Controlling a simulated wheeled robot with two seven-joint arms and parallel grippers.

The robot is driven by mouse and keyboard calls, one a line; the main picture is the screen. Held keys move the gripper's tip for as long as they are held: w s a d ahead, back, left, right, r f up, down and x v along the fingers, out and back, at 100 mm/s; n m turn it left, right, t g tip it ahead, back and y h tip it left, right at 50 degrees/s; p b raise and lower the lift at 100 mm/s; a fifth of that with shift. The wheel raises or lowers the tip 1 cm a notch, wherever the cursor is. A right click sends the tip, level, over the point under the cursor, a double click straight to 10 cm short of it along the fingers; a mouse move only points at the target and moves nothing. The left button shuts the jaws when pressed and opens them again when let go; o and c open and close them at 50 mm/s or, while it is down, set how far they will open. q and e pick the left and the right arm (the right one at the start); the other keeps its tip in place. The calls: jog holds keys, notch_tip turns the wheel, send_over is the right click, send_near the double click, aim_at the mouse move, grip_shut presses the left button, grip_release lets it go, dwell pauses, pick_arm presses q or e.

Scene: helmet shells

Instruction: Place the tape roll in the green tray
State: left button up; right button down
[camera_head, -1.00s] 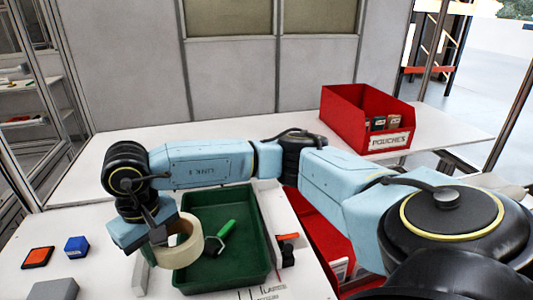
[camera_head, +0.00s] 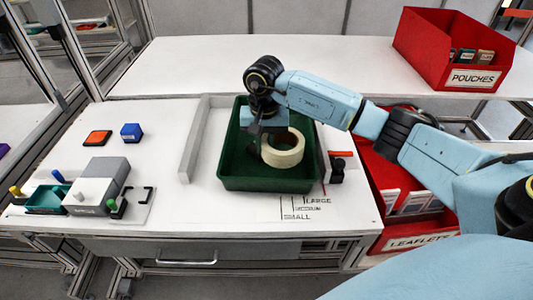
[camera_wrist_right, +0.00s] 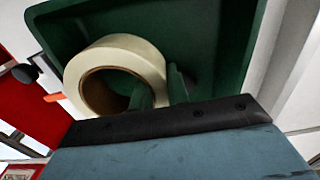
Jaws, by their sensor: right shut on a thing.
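The cream tape roll (camera_head: 283,150) is within the outline of the green tray (camera_head: 257,184). My right gripper (camera_head: 263,147) points down over the tray and is shut on the roll's left wall. In the right wrist view the tape roll (camera_wrist_right: 100,62) has its ring wall between the fingers (camera_wrist_right: 162,92), one inside the hole and one outside. The tray's dark green floor and rim (camera_wrist_right: 62,12) show behind it. I cannot tell whether the roll touches the tray floor. My left gripper is out of view.
A grey block device (camera_head: 97,186), an orange-topped block (camera_head: 97,138) and a blue block (camera_head: 131,132) stand at left. A pale upright strip (camera_head: 195,140) runs along the tray's left side. Red bins for pouches (camera_head: 440,60) and leaflets (camera_head: 412,236) are at right.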

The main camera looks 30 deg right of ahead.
aim_at(265, 169)
notch_tip(265, 169, down, 3)
jog(key=shift+r, duration=0.15)
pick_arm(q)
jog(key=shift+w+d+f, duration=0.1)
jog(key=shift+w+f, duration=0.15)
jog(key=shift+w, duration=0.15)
pick_arm(e)
jog(key=shift+f, duration=1.6)
pick_arm(q)
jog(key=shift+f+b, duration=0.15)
jog(key=shift+b, duration=0.2)
pick_arm(e)
jog(key=shift+f, duration=0.1)
jog(key=c, duration=1.4)
grip_release()
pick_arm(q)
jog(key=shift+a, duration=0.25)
pick_arm(e)
jog(key=shift+o, duration=0.2)
notch_tip(265, 169, up, 11)
jog(key=shift+f+p, duration=0.1)
jog(key=shift+p, duration=0.5)
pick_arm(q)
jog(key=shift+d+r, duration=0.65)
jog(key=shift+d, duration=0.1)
pick_arm(e)
jog(key=shift+r, duration=0.75)
